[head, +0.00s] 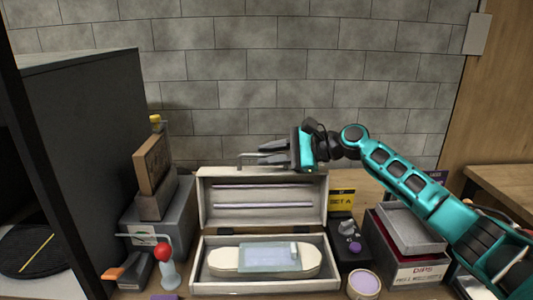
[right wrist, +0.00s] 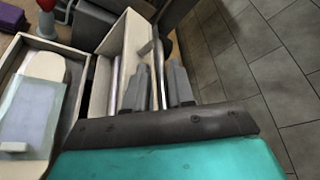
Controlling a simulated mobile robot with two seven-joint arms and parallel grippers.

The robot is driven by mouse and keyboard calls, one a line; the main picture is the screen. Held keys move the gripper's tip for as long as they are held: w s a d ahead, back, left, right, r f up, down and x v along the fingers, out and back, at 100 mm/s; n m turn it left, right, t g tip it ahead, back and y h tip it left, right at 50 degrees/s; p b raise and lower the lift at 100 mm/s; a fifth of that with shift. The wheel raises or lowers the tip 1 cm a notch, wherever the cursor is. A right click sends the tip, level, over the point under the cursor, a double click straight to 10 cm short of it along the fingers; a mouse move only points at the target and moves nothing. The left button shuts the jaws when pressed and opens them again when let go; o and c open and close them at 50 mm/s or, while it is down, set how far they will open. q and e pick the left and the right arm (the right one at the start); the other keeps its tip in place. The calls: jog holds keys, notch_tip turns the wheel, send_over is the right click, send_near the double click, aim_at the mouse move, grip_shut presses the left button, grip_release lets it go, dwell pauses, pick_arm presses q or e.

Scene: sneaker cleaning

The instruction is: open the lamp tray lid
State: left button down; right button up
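The lamp tray (head: 265,287) is a pale box on the bench, with its lid (head: 262,192) standing raised, close to upright, at the back. Two lamp tubes (head: 262,205) run along the lid's inner face. A thin metal handle (head: 240,158) sticks up at the lid's top edge. My right gripper (head: 262,152) is at this top edge. In the right wrist view its fingers (right wrist: 160,88) are apart, with the handle (right wrist: 157,62) between them; contact is unclear. The lid (right wrist: 122,45) and open tray (right wrist: 22,60) also show there. My left gripper is out of view.
A pale sole-shaped piece with a clear sheet (head: 268,257) lies in the tray. A red-topped bottle (head: 166,262) and grey box (head: 160,215) stand left. A dark device (head: 347,243), round tin (head: 363,283) and shoebox (head: 410,265) stand right. A brick wall rises behind.

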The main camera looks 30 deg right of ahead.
jog(key=shift+w+a+f, duration=0.15)
jog(key=shift+w+a, duration=0.15)
grip_shut()
dwell(0.4)
